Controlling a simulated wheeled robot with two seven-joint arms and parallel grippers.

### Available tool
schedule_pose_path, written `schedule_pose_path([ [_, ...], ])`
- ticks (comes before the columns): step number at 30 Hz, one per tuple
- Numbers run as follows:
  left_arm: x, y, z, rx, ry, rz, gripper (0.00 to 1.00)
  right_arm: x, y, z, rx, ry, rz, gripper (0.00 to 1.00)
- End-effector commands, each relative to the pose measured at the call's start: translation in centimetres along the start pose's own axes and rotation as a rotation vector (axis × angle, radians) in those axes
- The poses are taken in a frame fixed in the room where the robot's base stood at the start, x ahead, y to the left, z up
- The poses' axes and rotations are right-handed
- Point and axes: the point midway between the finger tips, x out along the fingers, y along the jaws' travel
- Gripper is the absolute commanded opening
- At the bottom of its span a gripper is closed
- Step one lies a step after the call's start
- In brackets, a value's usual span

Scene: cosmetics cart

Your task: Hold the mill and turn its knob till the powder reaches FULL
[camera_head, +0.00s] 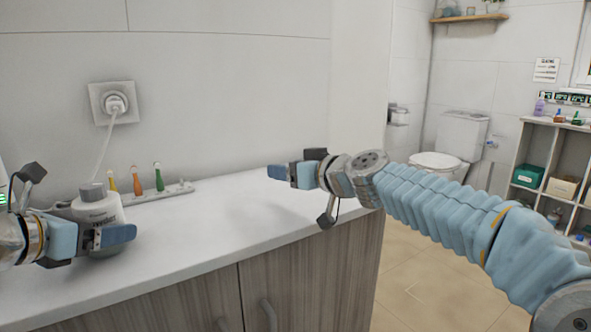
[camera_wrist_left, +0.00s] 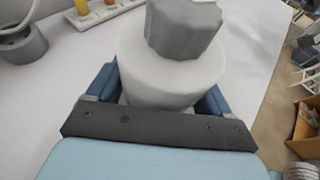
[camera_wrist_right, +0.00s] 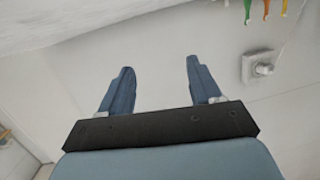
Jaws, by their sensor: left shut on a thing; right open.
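The mill (camera_head: 97,207) is a white round body with a grey knob (camera_head: 92,192) on top, upright on the white counter at the left. Dark print on its side is too small to read. My left gripper (camera_head: 112,238) is shut around the mill's body, one finger in front of it. In the left wrist view the white body (camera_wrist_left: 160,75) sits between both fingers, with the ridged grey knob (camera_wrist_left: 183,30) above them. My right gripper (camera_head: 279,172) is open and empty over the counter, well right of the mill; its parted fingers (camera_wrist_right: 159,76) show in the right wrist view. No powder is visible.
A low rack (camera_head: 177,188) with yellow, orange and green pieces stands behind the mill. A white cord runs from the wall socket (camera_head: 112,103) down behind the mill. The counter (camera_head: 230,225) between my grippers is clear. Its right end drops to the floor.

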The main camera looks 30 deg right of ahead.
Motion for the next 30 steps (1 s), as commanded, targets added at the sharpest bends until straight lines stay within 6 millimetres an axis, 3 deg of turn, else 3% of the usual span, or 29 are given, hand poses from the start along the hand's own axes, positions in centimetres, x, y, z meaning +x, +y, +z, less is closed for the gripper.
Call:
schedule_pose_path([
  [7, 0.0, 0.0, 0.1, 0.000, -0.001, 0.000, 0.37, -0.2, 1.1, 0.1, 0.005, -0.004, 0.026, 0.64],
  [22, 0.0, 0.0, 0.1, 0.000, -0.001, 0.000, 0.37, 0.0, 0.6, 0.1, 0.004, -0.006, 0.012, 0.64],
  [26, 0.0, 0.0, 0.1, 0.000, -0.001, 0.000, 0.37, 0.9, -4.2, 0.4, -0.026, -0.022, -0.127, 0.64],
  [30, 0.0, 0.0, 0.1, 0.000, -0.001, 0.001, 0.37, 1.3, -13.7, 0.6, -0.084, -0.006, -0.411, 0.64],
])
